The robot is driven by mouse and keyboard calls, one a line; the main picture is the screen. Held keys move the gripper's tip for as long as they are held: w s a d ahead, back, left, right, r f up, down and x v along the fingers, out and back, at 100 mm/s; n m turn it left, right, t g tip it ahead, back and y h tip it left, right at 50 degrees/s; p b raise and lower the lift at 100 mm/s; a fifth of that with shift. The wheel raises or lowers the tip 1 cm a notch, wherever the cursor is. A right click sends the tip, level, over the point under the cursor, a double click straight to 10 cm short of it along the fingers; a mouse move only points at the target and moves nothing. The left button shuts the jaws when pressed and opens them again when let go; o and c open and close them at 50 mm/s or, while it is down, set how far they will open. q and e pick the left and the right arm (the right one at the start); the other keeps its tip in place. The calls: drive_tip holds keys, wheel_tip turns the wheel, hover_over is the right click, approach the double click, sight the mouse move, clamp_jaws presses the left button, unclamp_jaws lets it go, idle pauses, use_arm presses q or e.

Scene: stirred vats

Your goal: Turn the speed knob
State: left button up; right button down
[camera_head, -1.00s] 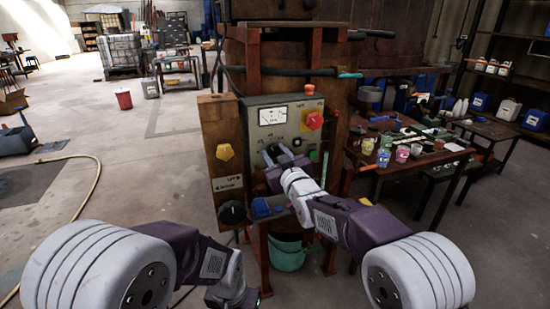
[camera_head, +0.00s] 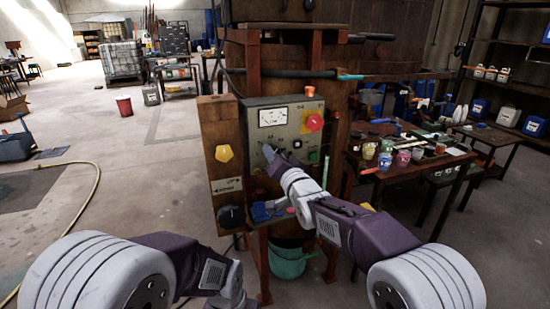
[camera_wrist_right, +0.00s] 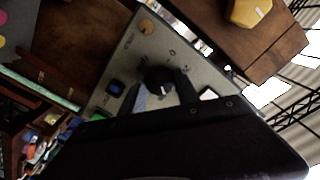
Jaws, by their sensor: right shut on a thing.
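The speed knob (camera_wrist_right: 158,78) is a dark round knob on the grey control panel (camera_head: 257,140). In the right wrist view it sits between the fingers of my right gripper (camera_wrist_right: 163,92), which is shut on it. In the head view my right gripper (camera_head: 271,155) reaches the lower left of the panel and hides the knob. My left arm shows low in the head view; its gripper's fingers cannot be made out there.
The panel also has a white meter (camera_head: 272,117), a red knob (camera_head: 315,122) and a green button (camera_head: 313,156). A teal bucket (camera_head: 287,262) stands below. A cluttered table (camera_head: 400,172) is at right.

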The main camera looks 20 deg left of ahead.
drive_tip(key=m, duration=1.3)
drive_tip(key=shift+f+m, duration=0.1)
drive_tip(key=shift+m, duration=0.2)
idle(0.3)
drive_tip(key=c, duration=0.9)
unclamp_jaws()
